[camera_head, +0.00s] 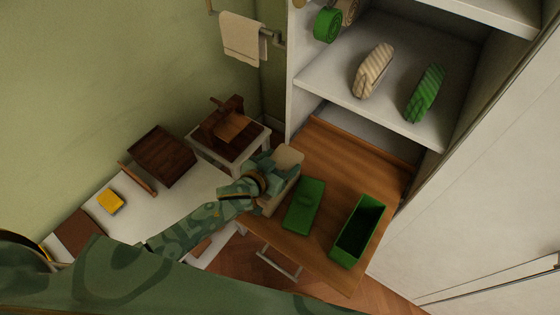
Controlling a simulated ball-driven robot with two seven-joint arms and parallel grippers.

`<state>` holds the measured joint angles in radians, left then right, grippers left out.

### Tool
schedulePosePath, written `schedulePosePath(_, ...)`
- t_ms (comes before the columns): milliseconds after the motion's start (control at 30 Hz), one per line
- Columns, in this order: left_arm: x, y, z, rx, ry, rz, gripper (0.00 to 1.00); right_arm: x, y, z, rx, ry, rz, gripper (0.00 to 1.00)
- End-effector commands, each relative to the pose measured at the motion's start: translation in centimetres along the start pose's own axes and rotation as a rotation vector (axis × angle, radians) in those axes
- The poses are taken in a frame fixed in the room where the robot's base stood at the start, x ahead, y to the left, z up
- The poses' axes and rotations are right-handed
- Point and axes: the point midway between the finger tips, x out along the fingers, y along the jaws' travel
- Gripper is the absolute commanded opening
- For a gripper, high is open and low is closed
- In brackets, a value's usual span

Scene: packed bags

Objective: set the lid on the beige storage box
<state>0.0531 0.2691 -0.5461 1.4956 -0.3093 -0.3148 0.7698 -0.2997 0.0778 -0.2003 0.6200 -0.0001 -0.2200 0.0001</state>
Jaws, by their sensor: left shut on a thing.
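My left gripper (284,172) reaches in from the left over the wooden desk and is shut on what looks like the beige lid. The gripper covers much of it. Beige surfaces show on both sides of the gripper: a pale one (289,157) behind it and a box side (269,204) in front, at the left part of the desk. I take these as the beige storage box and its lid. I cannot tell where lid and box part, or whether they touch. My right gripper is not in view.
On the desk (325,158), a green lid (304,205) lies flat beside an open green box (375,217). Shelves (330,85) with bundled striped items rise behind. A white bench (172,207) with a brown tray (162,156) and yellow item (111,201) stands left. The desk's back is clear.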

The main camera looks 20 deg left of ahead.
Motion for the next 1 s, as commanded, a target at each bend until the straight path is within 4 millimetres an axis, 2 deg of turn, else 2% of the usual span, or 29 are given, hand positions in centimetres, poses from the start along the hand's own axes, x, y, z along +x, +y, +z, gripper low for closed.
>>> schedulePosePath(533,0.45,-0.01,1.10,0.000,0.000,0.000,0.51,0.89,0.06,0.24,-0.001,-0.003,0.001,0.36)
schedulePosePath(567,0.45,0.00,1.10,0.000,0.000,0.000,0.76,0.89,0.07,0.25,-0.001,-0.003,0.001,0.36)
schedulePosePath(633,0.42,0.00,1.03,0.000,0.000,0.000,0.95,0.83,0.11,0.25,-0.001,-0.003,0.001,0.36)
schedulePosePath(667,0.42,0.00,1.03,0.000,0.000,0.000,0.98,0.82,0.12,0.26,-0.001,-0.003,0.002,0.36)
schedulePosePath(1000,-0.08,0.01,0.98,0.000,0.000,0.000,0.98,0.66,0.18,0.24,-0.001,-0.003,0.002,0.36)
